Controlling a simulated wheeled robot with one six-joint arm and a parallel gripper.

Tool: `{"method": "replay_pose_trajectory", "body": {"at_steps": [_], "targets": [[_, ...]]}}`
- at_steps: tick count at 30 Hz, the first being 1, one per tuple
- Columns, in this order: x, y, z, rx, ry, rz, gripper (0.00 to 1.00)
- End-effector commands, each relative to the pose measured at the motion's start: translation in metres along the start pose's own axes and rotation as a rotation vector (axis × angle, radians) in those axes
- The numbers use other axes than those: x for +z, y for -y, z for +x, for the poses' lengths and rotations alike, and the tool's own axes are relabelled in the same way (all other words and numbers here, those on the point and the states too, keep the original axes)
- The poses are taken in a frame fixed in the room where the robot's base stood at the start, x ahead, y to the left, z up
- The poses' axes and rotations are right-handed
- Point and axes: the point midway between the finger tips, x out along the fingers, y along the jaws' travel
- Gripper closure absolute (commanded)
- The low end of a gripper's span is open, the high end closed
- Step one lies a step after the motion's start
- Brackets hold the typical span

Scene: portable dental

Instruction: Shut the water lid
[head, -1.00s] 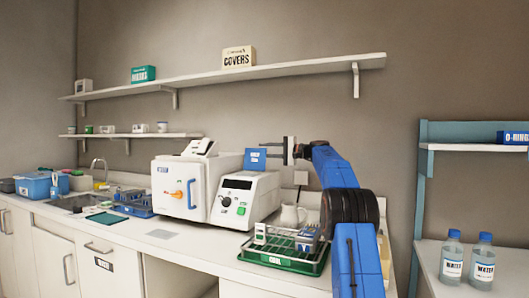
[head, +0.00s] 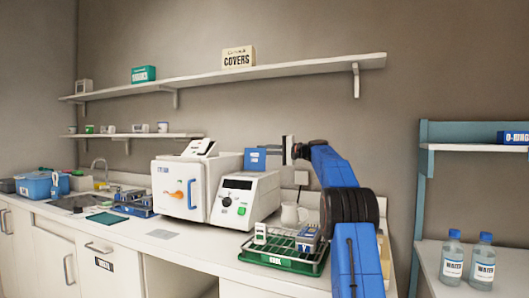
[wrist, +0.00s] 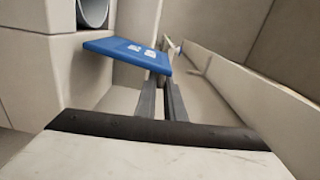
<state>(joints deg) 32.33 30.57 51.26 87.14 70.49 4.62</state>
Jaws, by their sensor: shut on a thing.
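The water lid (head: 255,159) is a flat blue panel with white lettering. It stands raised above the back of the white machine with the dial and green button (head: 243,199). In the wrist view the lid (wrist: 122,50) shows as a tilted blue plate beside a round opening (wrist: 93,12) in a pale body. My gripper (head: 277,150) is at the lid's right edge. In the wrist view my gripper's two dark fingers (wrist: 162,90) lie close together, with their tips at the lid's near edge. They are shut on the lid; the exact contact is partly hidden.
A white jug (head: 292,214) and a green rack tray (head: 282,262) stand on the counter near my arm. A long shelf (head: 230,76) runs above. Two water bottles (head: 452,260) (head: 483,262) stand at right.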

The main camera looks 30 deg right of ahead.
Motion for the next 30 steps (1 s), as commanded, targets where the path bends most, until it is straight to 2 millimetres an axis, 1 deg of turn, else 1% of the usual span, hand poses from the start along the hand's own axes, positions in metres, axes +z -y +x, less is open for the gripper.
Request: {"method": "replay_pose_trajectory", "body": {"at_steps": [5,17,22,30], "targets": [[0.012,0.005,0.000,0.001,0.001,-0.112,1.00],[0.052,0.012,0.000,0.002,0.002,-0.483,1.00],[0.069,0.010,-0.001,0.002,0.001,-0.644,1.00],[0.095,0.002,0.000,0.002,0.001,-0.899,1.00]]}}
